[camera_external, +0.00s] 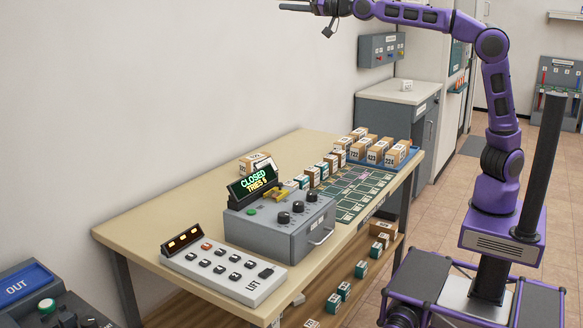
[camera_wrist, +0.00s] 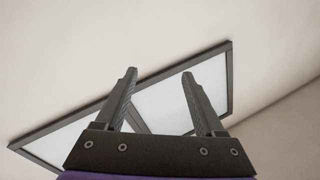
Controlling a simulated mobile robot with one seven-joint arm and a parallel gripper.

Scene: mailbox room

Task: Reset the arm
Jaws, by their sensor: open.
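My purple arm rises from the base at the right of the external view and reaches left along the top edge. My gripper (camera_external: 305,6) is high up, above and beyond the table, near the pale wall. In the wrist view my gripper (camera_wrist: 158,95) shows two dark fingers spread apart with nothing between them. Behind the fingers is a dark-framed pale panel (camera_wrist: 90,125) against a plain light surface. The gripper touches nothing that I can see.
A grey cabinet (camera_external: 400,107) stands behind. A control console marked OUT (camera_external: 28,285) is at lower left.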

